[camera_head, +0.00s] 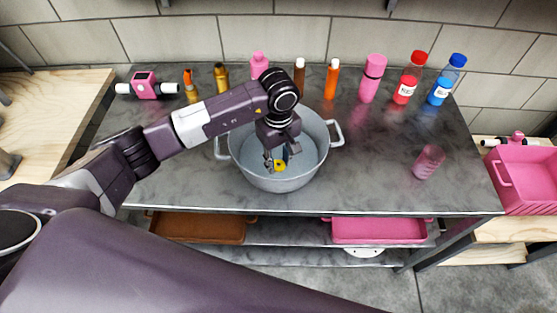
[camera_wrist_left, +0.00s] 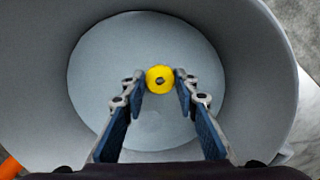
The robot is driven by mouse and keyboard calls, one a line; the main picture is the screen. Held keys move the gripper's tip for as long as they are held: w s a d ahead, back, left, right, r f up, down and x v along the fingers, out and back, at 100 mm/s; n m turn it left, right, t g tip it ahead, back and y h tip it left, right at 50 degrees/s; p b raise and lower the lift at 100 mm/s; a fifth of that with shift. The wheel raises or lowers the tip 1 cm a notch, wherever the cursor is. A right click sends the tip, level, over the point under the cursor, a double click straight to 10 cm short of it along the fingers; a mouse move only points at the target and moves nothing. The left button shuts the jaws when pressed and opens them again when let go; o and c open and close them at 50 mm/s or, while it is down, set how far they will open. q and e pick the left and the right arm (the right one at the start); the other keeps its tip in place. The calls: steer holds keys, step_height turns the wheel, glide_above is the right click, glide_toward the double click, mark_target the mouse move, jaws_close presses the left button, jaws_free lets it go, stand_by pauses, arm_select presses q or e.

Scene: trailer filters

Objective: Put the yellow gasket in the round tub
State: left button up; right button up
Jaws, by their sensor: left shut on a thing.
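The round tub (camera_head: 243,167) is a grey metal pot with two side handles, standing on the dark counter. My left gripper (camera_head: 279,166) reaches down from above into the tub's opening. It is shut on the yellow gasket (camera_head: 280,167), a small ring with a dark hole. In the left wrist view, the gasket (camera_wrist_left: 160,79) sits between the fingertips of the left gripper (camera_wrist_left: 160,84), with the tub's pale round floor (camera_wrist_left: 150,125) behind it. I cannot tell whether the gasket touches the floor. My right gripper is not in view.
Along the back of the counter (camera_head: 370,190) stand several bottles, including a red one (camera_head: 409,78) and a blue one (camera_head: 446,80). A pink cup (camera_head: 428,161) stands right of the tub. A pink crate (camera_head: 525,180) is at the far right. Trays lie on the shelf below.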

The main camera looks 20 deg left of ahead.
arm_select(q)
steer(key=shift+f, duration=0.35)
steer(key=shift+f, duration=0.1)
steer(key=shift+f+b, duration=0.1)
steer(key=shift+b, duration=0.2)
steer(key=o, duration=0.8)
